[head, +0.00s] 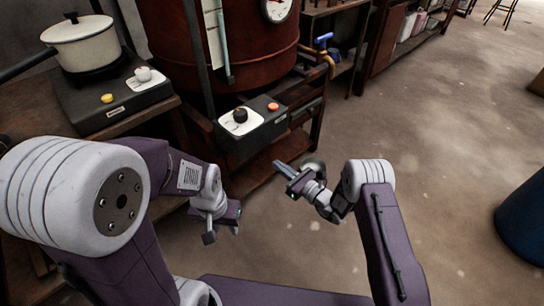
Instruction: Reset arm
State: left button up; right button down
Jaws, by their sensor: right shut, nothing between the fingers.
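My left gripper (222,230) hangs low at the centre-left, in front of the wooden stand, its fingers pointing down. It looks empty, and a gap seems to show between its fingers. My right gripper (285,178) is to the right of it, pointing left and slightly up toward the stand. Its fingers are shut with nothing between them. Both arms are over the floor, and neither gripper appears to touch anything.
A control box (251,129) with a black knob and an orange button sits before a rusty red vat (243,55). A white pot (80,45) stands on a black hot plate (113,100) at left. A blue barrel (522,220) stands at right. Open floor (450,130) lies between.

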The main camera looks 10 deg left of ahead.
jog(key=s+r+n+g+h+p, duration=0.1)
jog(key=s+r+n+g, duration=0.25)
jog(key=s, duration=0.25)
jog(key=s+d+r+n+g+h+p, duration=0.1)
jog(key=s+r+n+g+p, duration=0.1)
jog(key=s+n+g, duration=0.3)
jog(key=s+r+n+g+h+p, duration=0.1)
jog(key=s+r+n+g, duration=0.2)
jog(key=s, duration=0.5)
jog(key=s+d+r+n+h+p, duration=0.1)
jog(key=s+d+n+h+p, duration=0.2)
jog(key=d, duration=0.4)
jog(key=s+d+r+n+t+h, duration=0.1)
jog(key=s+d+r+n+h, duration=0.15)
jog(key=d+n+h, duration=0.35)
jog(key=s+d+r+n+h+p, duration=0.1)
jog(key=s+d+n+h+p, duration=0.2)
jog(key=d, duration=0.5)
notch_tip(320, 180, up, 38)
jog(key=d+n+p, duration=0.1)
jog(key=d+p, duration=0.1)
jog(key=p, duration=3.4)
jog(key=shift+w+r+n+t+y, duration=0.15)
jog(key=shift+w+n+t+y, duration=0.1)
jog(key=shift+n+t+y, duration=0.15)
